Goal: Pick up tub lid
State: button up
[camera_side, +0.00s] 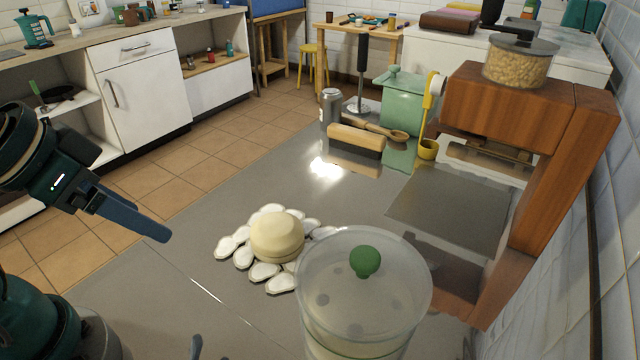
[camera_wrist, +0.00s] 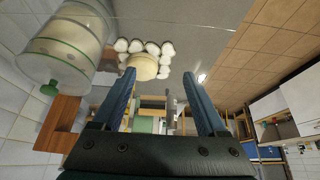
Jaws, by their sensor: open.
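A large clear tub (camera_side: 355,340) stands at the front of the grey worktop in the side view. Its round see-through lid (camera_side: 325,255) with a green knob (camera_side: 365,261) sits on top. The tub also shows at upper left in the wrist view (camera_wrist: 72,42), upside down, with the green knob (camera_wrist: 48,89) pointing down in the picture. My gripper (camera_side: 160,232) is at the left in the side view, well apart from the tub. In the wrist view its two blue fingers (camera_wrist: 159,75) are spread with nothing between them that they touch.
A pale round block (camera_side: 277,237) sits on a white pebble-like mat (camera_side: 268,270) between my gripper and the tub. A wooden shelf (camera_side: 535,110) bearing a jar (camera_side: 518,65) stands at the right. The middle worktop is clear.

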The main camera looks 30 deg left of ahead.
jog(key=w+a+r+t+y, duration=0.1)
jog(key=w+a+r+t, duration=0.1)
jog(key=w+r+t, duration=0.5)
jog(key=m+g+h, duration=0.3)
jog(key=m+h, duration=0.7)
jog(key=h, duration=0.1)
send_over(354, 255)
jog(key=a, duration=0.5)
jog(key=f, duration=0.4)
jog(key=shift+w+f, duration=0.2)
jog(key=shift+f, duration=0.1)
jog(key=f, duration=0.1)
jog(key=s+d+f+g, duration=0.1)
jog(key=s+d+f+m+g, duration=0.1)
jog(key=f, duration=0.1)
jog(key=shift+d+h, duration=0.1)
jog(key=shift+h, duration=0.2)
jog(key=shift+s+d+f+g, duration=0.1)
jog(key=shift+d+f+g, duration=0.1)
jog(key=shift+g, duration=0.1)
jog(key=shift+x, duration=2.35)
jog(key=shift+r, duration=0.15)
